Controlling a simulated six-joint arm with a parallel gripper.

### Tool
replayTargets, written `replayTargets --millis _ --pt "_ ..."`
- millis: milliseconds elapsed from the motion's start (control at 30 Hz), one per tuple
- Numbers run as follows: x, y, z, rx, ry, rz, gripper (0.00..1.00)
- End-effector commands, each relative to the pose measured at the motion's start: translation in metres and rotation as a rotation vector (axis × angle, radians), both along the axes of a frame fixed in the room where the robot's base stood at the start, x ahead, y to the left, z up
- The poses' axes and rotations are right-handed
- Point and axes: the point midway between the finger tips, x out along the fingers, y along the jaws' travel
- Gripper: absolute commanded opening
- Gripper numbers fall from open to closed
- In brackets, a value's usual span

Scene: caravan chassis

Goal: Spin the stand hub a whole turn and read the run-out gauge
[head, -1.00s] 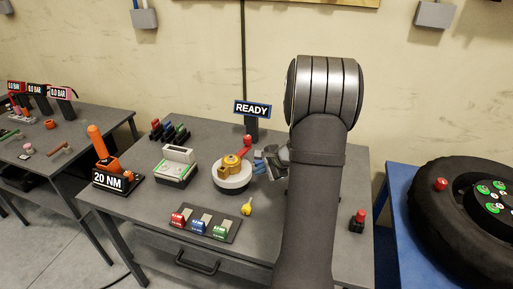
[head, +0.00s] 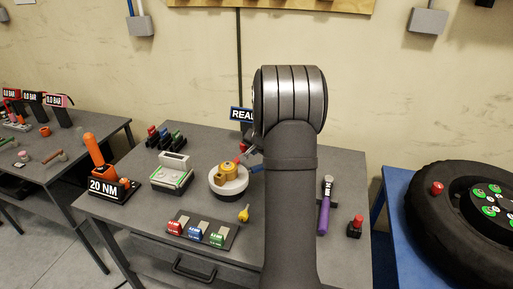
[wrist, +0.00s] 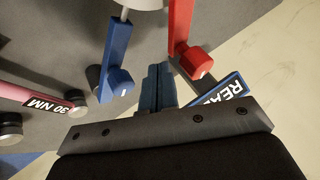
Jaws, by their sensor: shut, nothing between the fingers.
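The stand hub (head: 228,176) is a brass-coloured piece on a white round base, on the grey bench. A red arm (head: 240,159) and a blue arm (head: 257,168) reach out from it. In the wrist view the red arm (wrist: 181,28) and the blue arm (wrist: 115,60) each end in a knob. My gripper (wrist: 156,72) is shut and empty, in the gap between these two arms. Contact with either cannot be told. In the head view my arm hides most of the gripper. A blue sign reading "READY" (head: 237,114) stands behind, partly hidden by my arm.
A purple-handled tool (head: 324,209) and a red-topped block (head: 355,227) lie to the right. A grey box (head: 172,178), an orange tool stand marked 20 NM (head: 110,188), a tray of coloured blocks (head: 200,232) and a yellow key (head: 244,213) surround the hub.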

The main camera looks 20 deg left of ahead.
Motion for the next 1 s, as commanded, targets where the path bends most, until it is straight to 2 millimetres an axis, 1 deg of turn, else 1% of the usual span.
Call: replayTargets --millis 33,100,300,767,1000 --pt "0.003 0.003 -0.007 -0.001 0.003 0.001 0.0" --pt "0.007 0.006 -0.014 0.0 0.002 0.0 0.0" --pt "0.014 0.011 -0.024 0.001 0.002 -0.001 0.0" --pt "0.015 0.012 -0.026 0.001 0.001 0.003 0.0" --pt "0.019 0.018 -0.026 0.001 0.002 0.067 0.0"
